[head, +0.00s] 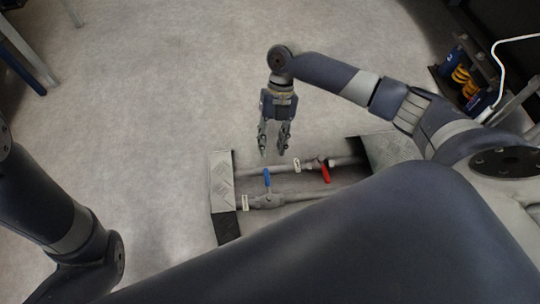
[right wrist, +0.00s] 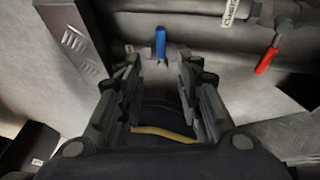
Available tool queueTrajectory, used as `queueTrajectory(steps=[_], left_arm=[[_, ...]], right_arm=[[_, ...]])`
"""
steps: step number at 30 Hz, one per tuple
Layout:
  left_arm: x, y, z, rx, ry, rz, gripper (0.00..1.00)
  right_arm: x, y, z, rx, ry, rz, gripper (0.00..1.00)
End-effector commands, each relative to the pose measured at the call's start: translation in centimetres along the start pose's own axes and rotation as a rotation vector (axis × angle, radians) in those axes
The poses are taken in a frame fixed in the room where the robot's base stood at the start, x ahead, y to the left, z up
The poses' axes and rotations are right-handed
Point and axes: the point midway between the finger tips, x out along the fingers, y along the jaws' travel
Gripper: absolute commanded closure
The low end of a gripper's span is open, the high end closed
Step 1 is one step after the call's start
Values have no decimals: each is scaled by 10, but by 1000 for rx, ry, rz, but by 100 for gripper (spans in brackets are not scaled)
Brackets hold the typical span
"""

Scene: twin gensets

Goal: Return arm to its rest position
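My right gripper (head: 273,150) hangs at the end of my right arm, above the floor and just behind two pipes in the head view. Its two fingers are apart with nothing between them, and it also shows open in the right wrist view (right wrist: 157,70). A blue valve handle (head: 267,178) is on the nearer pipe, and it shows beyond the fingertips in the right wrist view (right wrist: 160,43). A red valve handle (head: 325,172) is on the farther pipe. The gripper appears clear of both handles. My left arm shows at the left edge, but its gripper is out of view.
The pipes run between a tread-plate piece (head: 222,180) on the left and another (head: 390,149) on the right. White tags hang on the pipes. Machinery with orange coils (head: 463,82) stands at the upper right. The floor (head: 150,90) at upper left is clear.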

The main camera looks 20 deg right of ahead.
Motion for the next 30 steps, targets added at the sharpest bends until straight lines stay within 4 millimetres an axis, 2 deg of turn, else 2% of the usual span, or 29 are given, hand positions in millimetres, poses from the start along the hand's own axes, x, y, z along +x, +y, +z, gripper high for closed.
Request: queueTrajectory(steps=[6,23,26,29,30], left_arm=[[0,0,0,0,-1,0,68],[0,0,1,0,-4,0,68],[-1,-2,6,-2,-18,-6,68],[-4,-5,16,-6,-47,-16,68],[-5,-6,20,-8,-61,-21,68]], right_arm=[[-14,0,0,0,0,0,67],[-13,3,0,6,-7,7,67],[-9,20,2,38,-53,50,67],[-6,58,6,108,-141,156,67],[-7,77,8,146,-183,218,67]])
